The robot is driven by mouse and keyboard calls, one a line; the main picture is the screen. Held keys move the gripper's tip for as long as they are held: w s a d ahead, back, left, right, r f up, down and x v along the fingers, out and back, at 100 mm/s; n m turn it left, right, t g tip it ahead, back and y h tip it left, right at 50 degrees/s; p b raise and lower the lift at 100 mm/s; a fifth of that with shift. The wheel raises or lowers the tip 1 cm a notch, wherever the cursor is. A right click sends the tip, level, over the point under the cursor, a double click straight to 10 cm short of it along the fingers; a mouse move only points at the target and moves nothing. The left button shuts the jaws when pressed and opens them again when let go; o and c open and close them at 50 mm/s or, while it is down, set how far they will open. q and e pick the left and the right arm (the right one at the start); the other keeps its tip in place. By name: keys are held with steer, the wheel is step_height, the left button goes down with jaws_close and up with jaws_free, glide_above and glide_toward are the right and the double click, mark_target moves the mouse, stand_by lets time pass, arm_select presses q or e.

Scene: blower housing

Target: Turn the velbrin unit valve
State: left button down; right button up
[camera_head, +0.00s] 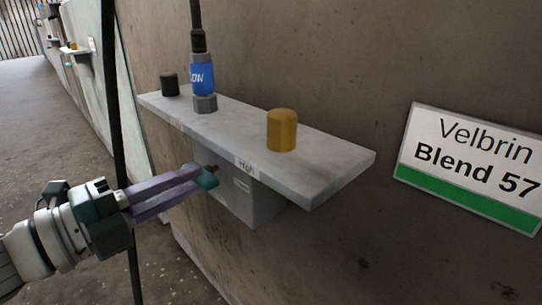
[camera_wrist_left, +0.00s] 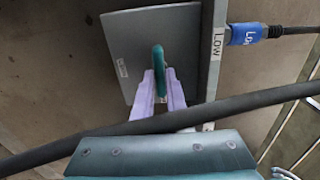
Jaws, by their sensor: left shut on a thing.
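The velbrin unit is a grey box (camera_head: 245,195) under a grey wall shelf (camera_head: 230,126), beside a sign (camera_head: 468,165) reading "Velbrin Blend 57". Its valve has a teal handle (camera_head: 208,178) on a small brass stem at the box's front. My left gripper (camera_head: 200,176), with purple fingers, is shut on this handle. In the left wrist view the handle (camera_wrist_left: 158,58) stands upright in the picture between the fingertips, in front of the grey box (camera_wrist_left: 130,48). The fingers hide part of the handle. My right gripper is not in view.
On the shelf stand a black cap (camera_head: 169,84), a blue connector (camera_head: 202,80) with a black hose, and a yellow cap (camera_head: 282,130) near the "High" label.

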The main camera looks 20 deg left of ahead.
arm_select(q)
steer(key=c, duration=0.9)
jaws_free()
steer(key=shift+o, duration=0.2)
steer(key=p+v, duration=0.1)
steer(key=v, duration=0.9)
steer(key=shift+p, duration=0.4)
steer(key=w+r+n+g+y+p, duration=0.2)
steer(key=r+n+y+p, duration=0.4)
steer(key=r+p, duration=0.5)
steer(key=w+r+n+g+y+p, duration=0.1)
steer(key=r+n+g+y+p, duration=0.15)
steer(key=r+n+p, duration=0.85)
steer(key=s+d+r+n+g+h+p, duration=0.1)
steer(key=s+d+r+n+g+p, duration=0.1)
steer(key=s+d+r+g+p, duration=0.65)
steer(key=s+d+r+n+h+p, duration=0.15)
steer(key=s+r+p, duration=0.35)
steer(key=r+p, duration=0.9)
step_height(320, 180, up, 31)
steer(key=p, duration=3.6)
steer(key=shift+w+d+r+y, duration=0.2)
steer(key=shift+w+d+y, duration=0.05)
steer(key=shift+d+y, duration=0.15)
